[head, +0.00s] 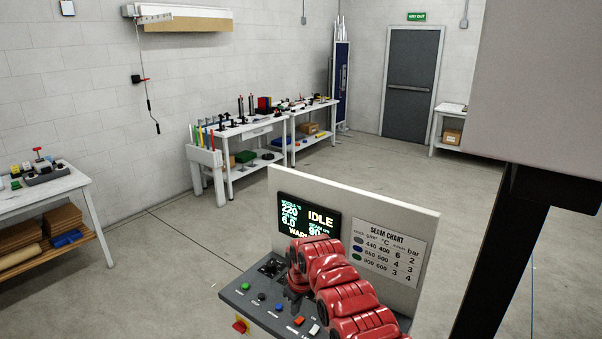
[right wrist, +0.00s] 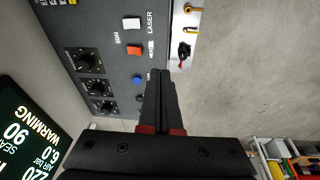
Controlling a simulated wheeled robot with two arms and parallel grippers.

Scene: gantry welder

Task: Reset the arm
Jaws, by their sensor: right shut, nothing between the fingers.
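A grey control console (head: 268,313) stands at the bottom centre of the head view, with a screen (head: 309,218) reading IDLE and a seam chart (head: 388,253). Its front row shows a green button (head: 245,286), a blue button (head: 278,306), an orange switch (head: 299,320) and a white switch (head: 314,329). My red right arm reaches over the console and covers part of it. In the right wrist view my right gripper (right wrist: 160,74) is shut and empty over the panel, beside the blue button (right wrist: 138,79). Whether it touches the panel I cannot tell. My left gripper is out of view.
A red knob (head: 239,327) sits on the console's front. A dark post (head: 500,250) and large pale panel (head: 540,90) block the right side. Workbenches (head: 240,130) line the back wall, and another table (head: 50,190) stands at left. The floor between is clear.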

